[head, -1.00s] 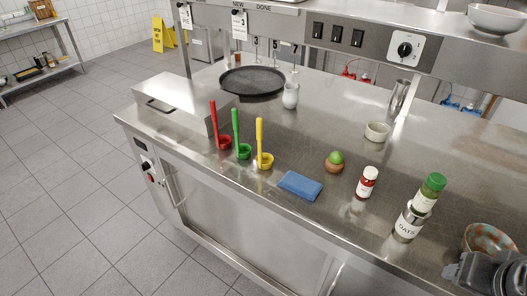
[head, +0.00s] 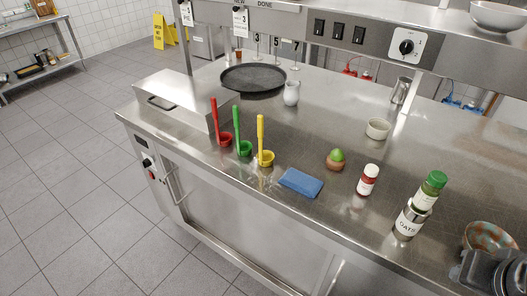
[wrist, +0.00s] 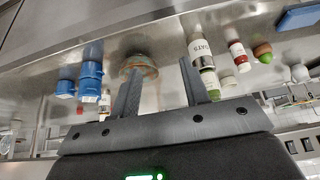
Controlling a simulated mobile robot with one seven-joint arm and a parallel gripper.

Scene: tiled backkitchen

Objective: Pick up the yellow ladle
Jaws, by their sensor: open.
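The yellow ladle (head: 261,138) stands on the steel counter with its handle pointing up, at the right end of a row with a green ladle (head: 240,133) and a red ladle (head: 220,124). My gripper (head: 497,268) shows in part at the lower right corner of the head view, far to the right of the ladles. In the wrist view my gripper (wrist: 158,85) has its two fingers spread apart with nothing held between them. The yellow ladle does not show in the wrist view.
A blue sponge (head: 301,182) lies just right of the yellow ladle. A steel box (head: 181,101) is at the left.

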